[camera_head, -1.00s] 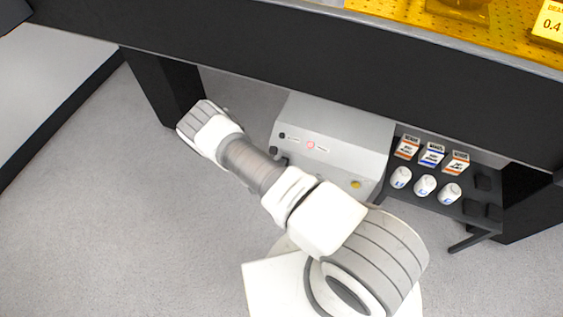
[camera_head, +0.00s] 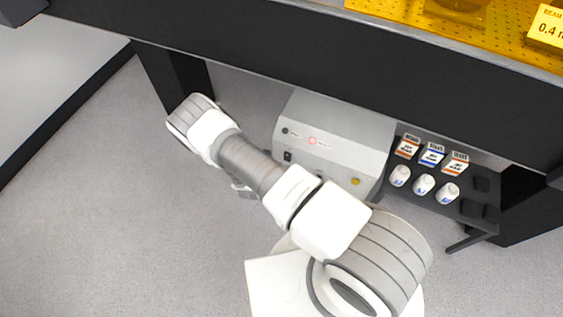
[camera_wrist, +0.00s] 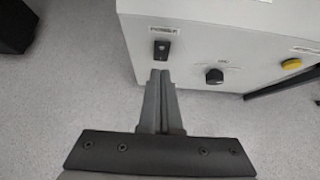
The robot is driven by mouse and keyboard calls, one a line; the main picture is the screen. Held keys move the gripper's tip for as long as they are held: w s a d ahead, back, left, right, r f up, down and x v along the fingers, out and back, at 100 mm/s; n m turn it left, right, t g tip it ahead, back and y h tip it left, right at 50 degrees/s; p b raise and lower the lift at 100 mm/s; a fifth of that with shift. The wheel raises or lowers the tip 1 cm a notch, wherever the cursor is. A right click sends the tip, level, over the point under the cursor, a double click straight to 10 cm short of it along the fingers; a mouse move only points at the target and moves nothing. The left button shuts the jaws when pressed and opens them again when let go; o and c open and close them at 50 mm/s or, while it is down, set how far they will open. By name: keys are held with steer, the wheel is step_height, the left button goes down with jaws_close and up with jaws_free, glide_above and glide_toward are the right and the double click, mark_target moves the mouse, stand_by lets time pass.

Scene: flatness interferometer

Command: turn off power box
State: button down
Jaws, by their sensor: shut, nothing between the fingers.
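The power box is a light grey cabinet (camera_head: 335,135) on the floor under the dark table. Its front carries a small black rocker switch (camera_head: 288,156) at the left, which also shows in the wrist view (camera_wrist: 161,48) below a label reading POWER. A red light (camera_head: 312,141) on the front appears lit. In the wrist view my gripper (camera_wrist: 160,74) is shut and empty. Its fingertips point at the switch and lie just below it in the picture; whether they touch the box I cannot tell. In the head view the gripper is mostly hidden by my arm.
The box front also has a black knob (camera_wrist: 214,76) and a yellow button (camera_wrist: 292,64). A low black rack (camera_head: 440,205) with small boxes and white bottles stands to the right. The table's dark side (camera_head: 250,50) overhangs the box. The floor at left is clear.

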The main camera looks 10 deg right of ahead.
steer(key=r+p+v, duration=0.1)
steer(key=v, duration=0.5)
steer(key=shift+w+d+p, duration=0.2)
steer(key=shift+w+p, duration=0.1)
steer(key=shift+p, duration=0.05)
